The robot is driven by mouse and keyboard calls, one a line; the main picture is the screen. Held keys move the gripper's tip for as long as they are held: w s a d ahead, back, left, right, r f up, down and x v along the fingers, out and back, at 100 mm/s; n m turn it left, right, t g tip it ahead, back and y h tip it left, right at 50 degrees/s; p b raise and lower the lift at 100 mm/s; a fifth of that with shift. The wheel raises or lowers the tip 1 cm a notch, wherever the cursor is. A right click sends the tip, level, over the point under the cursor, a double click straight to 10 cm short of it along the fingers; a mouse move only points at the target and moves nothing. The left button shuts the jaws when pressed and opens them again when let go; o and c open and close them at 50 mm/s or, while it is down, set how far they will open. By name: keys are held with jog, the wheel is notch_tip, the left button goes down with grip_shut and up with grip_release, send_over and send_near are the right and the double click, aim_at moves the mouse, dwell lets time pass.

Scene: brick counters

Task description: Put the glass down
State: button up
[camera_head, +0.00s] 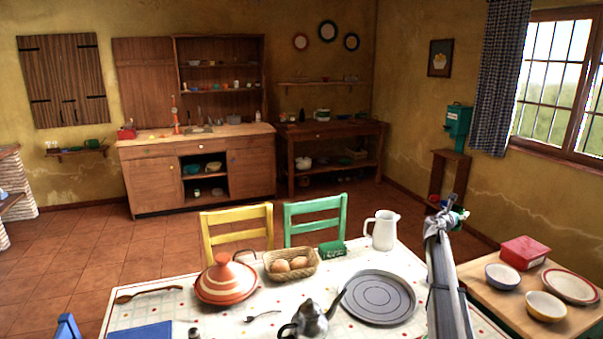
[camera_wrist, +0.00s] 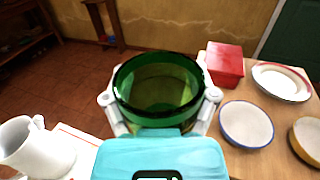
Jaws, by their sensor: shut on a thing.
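A green see-through glass (camera_wrist: 158,85) is between the fingers of my gripper (camera_wrist: 160,97) in the wrist view, which looks down into its open top. The fingers press it from both sides. In the head view my gripper (camera_head: 448,212) is raised at the right, around the gap between the white-topped dining table (camera_head: 150,312) and the small wooden side table (camera_head: 588,325). Only a bit of green shows by it there, and my arm hides part of the view. The base of the glass is hidden.
The side table holds a red box (camera_head: 525,252), a blue-rimmed bowl (camera_head: 502,276), a yellow bowl (camera_head: 546,306) and a red-rimmed plate (camera_head: 570,286).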

jog(key=shift+r+p, duration=0.95)
jog(key=shift+r, duration=0.45)
jog(key=shift+a, duration=0.15)
